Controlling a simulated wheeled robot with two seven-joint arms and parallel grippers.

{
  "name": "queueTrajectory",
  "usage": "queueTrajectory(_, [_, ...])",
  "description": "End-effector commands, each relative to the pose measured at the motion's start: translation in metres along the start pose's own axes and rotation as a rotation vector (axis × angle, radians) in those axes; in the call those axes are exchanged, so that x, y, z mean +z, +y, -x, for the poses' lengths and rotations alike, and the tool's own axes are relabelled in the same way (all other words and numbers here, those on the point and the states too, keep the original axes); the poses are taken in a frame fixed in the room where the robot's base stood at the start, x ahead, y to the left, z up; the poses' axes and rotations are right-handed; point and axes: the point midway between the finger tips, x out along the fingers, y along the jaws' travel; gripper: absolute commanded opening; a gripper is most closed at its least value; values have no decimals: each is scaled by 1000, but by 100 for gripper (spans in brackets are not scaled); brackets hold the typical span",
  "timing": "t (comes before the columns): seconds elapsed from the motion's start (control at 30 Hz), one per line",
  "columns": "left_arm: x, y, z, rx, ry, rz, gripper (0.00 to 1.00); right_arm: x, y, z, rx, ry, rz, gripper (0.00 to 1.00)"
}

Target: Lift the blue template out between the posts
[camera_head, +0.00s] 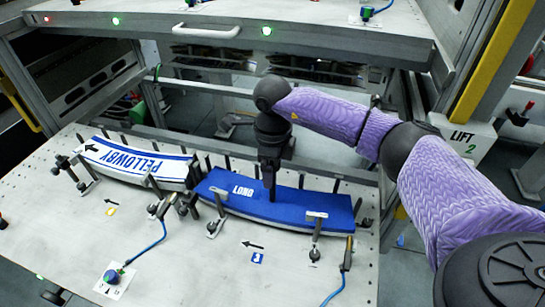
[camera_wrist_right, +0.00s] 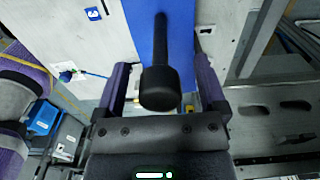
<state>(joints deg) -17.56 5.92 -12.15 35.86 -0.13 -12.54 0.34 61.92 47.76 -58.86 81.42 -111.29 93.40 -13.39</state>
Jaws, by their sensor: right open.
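The blue template (camera_head: 305,206), a curved slab with "LONG" in white, lies on the light table between dark posts (camera_head: 333,186). It also shows in the right wrist view (camera_wrist_right: 143,22). My right gripper (camera_head: 270,168) points down over its middle and is open. In the right wrist view its fingers (camera_wrist_right: 162,76) stand on both sides of a black knob-ended handle (camera_wrist_right: 160,88), with gaps visible. The handle rises from the blue template. The gripper hides part of the template and handle in the head view. My left gripper is not in view.
A white curved template (camera_head: 130,163) lettered "PELLOWBY" lies to the left, end to end with the blue one. Clamps (camera_head: 316,235) stand along the front edge, and blue hoses (camera_head: 148,250) lie on the table. An upper shelf (camera_head: 300,25) overhangs the back.

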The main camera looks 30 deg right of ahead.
Motion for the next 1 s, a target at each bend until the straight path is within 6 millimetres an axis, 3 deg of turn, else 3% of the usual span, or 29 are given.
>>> queueTrajectory(0.13, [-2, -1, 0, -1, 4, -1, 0, 0, 0, 1, 0, 0, 0, 91])
queueTrajectory(0.57, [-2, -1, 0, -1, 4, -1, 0, 0, 0, 1, 0, 0, 0, 0])
queueTrajectory(1.0, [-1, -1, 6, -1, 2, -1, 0, 0, 0, 8, -1, -2, 0, 0])
